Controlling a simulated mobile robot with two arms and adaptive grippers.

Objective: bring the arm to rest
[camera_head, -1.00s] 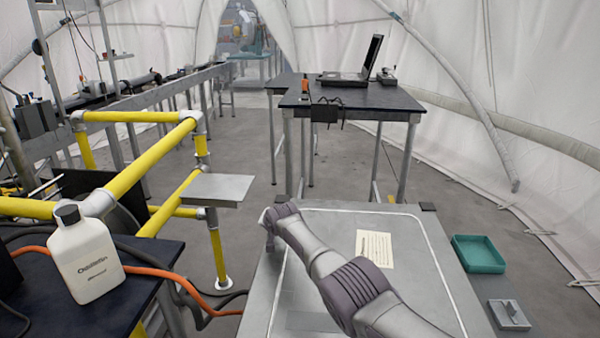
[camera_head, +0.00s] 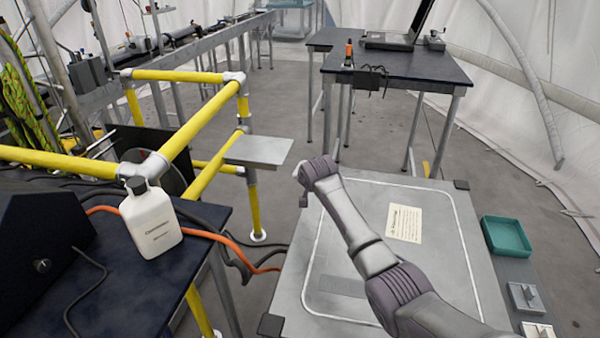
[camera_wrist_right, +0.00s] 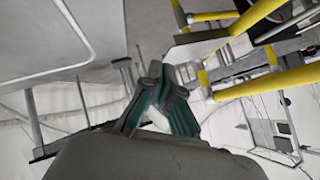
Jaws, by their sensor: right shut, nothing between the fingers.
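My right arm comes in from the lower right in the head view, over a grey lidded surface. Its far end with the right gripper (camera_head: 303,186) is near that surface's left back corner, beside a small grey plate. The fingers are mostly hidden there. In the right wrist view the right gripper (camera_wrist_right: 166,88) shows dark fingers with green sides, closed together with nothing between them. My left gripper is in neither view.
A white bottle (camera_head: 151,222) stands on the dark table at left, by the yellow rail frame (camera_head: 190,140). The small grey plate (camera_head: 258,150) is mounted on that frame. The grey surface (camera_head: 445,270) carries a paper label (camera_head: 404,222). A green tray (camera_head: 507,236) lies at right. A dark desk (camera_head: 430,72) stands behind.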

